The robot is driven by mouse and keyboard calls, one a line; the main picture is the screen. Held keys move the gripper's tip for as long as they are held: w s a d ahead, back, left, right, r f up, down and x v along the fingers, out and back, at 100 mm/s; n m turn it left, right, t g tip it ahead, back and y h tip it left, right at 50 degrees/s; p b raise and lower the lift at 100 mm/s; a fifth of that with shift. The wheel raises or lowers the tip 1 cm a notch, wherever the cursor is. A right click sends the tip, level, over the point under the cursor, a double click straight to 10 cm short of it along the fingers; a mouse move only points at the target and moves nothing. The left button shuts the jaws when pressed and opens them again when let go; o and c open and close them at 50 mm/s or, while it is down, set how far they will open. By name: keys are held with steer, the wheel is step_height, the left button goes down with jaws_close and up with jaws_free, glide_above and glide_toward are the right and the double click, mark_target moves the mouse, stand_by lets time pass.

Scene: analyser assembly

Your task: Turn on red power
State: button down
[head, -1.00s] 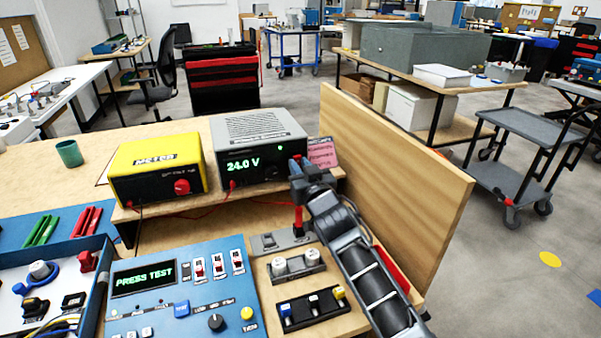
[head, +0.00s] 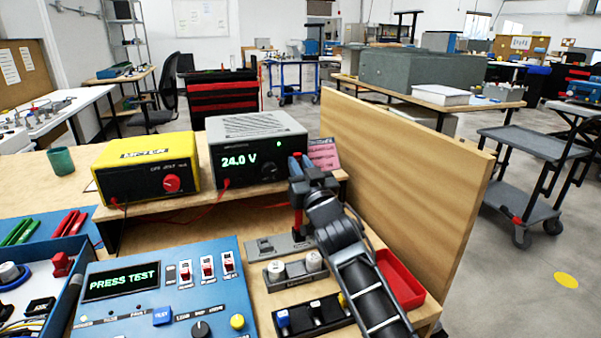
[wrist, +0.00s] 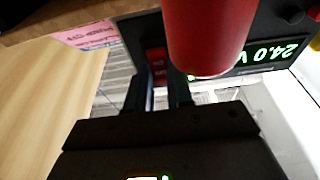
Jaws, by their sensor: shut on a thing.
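The grey power supply (head: 262,128) stands on the wooden shelf, its display lit green with 24.0 V. My gripper (head: 300,160) is at its front right corner. In the wrist view, the picture is upside down, and my two dark fingers (wrist: 158,85) lie either side of a small red switch (wrist: 157,60) with faint white marks, on a dark panel. The fingers are shut on it. A thick red handle (wrist: 208,35) is close to the camera and partly covers one finger; it stands upright on a grey base (head: 268,248) in the head view. My gripper hides the switch there.
A yellow meter (head: 148,165) stands left of the supply. A blue panel (head: 105,312) reading PRESS TEST has red toggles. A red tray (head: 402,275) and a wooden partition (head: 400,160) are on the right.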

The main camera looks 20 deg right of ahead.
steer(key=c, duration=1)
jaws_free()
steer(key=shift+r, duration=0.5)
step_height(320, 180, up, 3)
steer(key=shift+p, duration=0.5)
steer(key=s+d+r+p, duration=0.1)
steer(key=s+d+r, duration=0.5)
steer(key=d, duration=0.4)
steer(key=shift+r, duration=0.5)
